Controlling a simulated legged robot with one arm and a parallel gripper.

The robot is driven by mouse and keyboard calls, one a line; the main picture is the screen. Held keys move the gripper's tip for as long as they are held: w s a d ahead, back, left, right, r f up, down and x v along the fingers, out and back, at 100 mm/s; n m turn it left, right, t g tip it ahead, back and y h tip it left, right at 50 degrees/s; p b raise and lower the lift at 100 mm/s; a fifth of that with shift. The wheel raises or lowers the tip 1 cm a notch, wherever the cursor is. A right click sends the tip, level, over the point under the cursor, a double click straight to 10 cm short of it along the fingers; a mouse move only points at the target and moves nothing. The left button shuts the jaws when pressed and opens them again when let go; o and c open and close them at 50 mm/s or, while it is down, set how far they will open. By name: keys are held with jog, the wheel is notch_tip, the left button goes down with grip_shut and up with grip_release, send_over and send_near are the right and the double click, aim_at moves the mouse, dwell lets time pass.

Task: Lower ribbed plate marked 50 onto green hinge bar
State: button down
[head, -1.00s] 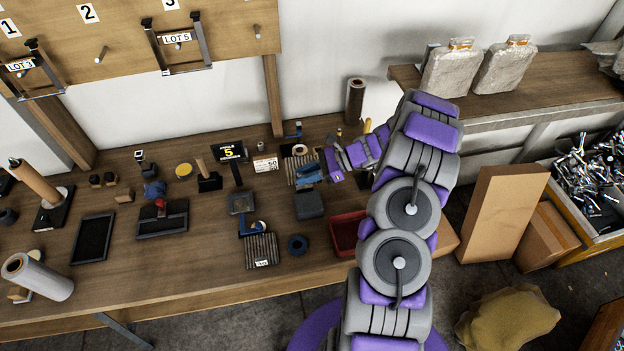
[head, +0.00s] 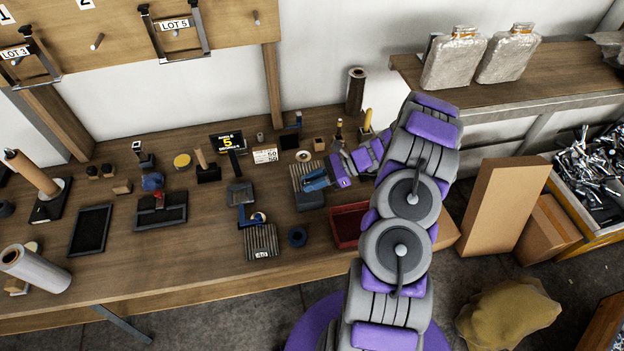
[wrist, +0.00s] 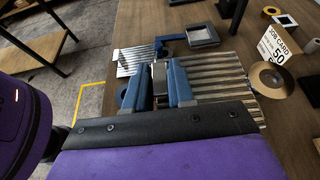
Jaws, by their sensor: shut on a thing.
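My gripper (head: 316,181), with blue fingers, is shut on a grey tab of a ribbed metal plate (head: 300,176). In the wrist view the fingers (wrist: 158,88) close on the tab (wrist: 159,74), and the plate (wrist: 215,70) spreads out to the right. No number shows on this plate. It is over the wooden bench, partly hidden by my gripper; its height is unclear. A dark block (head: 310,202) shows at its near edge. A second ribbed plate (head: 262,244) with an unclear label lies nearer the front, beside a blue bar (head: 246,217). I cannot make out a green hinge bar.
A job card (head: 265,156) reading 50 stands behind the plates. Black trays (head: 90,231) and small tools fill the left. Some bare bench (head: 190,250) shows in front.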

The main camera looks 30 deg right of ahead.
jog(key=b, duration=0.3)
send_over(312, 202)
jog(key=shift+f, duration=3.9)
jog(key=c, duration=0.9)
grip_release()
jog(key=p+v, duration=0.2)
jog(key=v, duration=1.5)
jog(key=shift+s+d+f+p, duration=0.1)
jog(key=shift+d+f+p, duration=0.1)
jog(key=shift+p, duration=0.1)
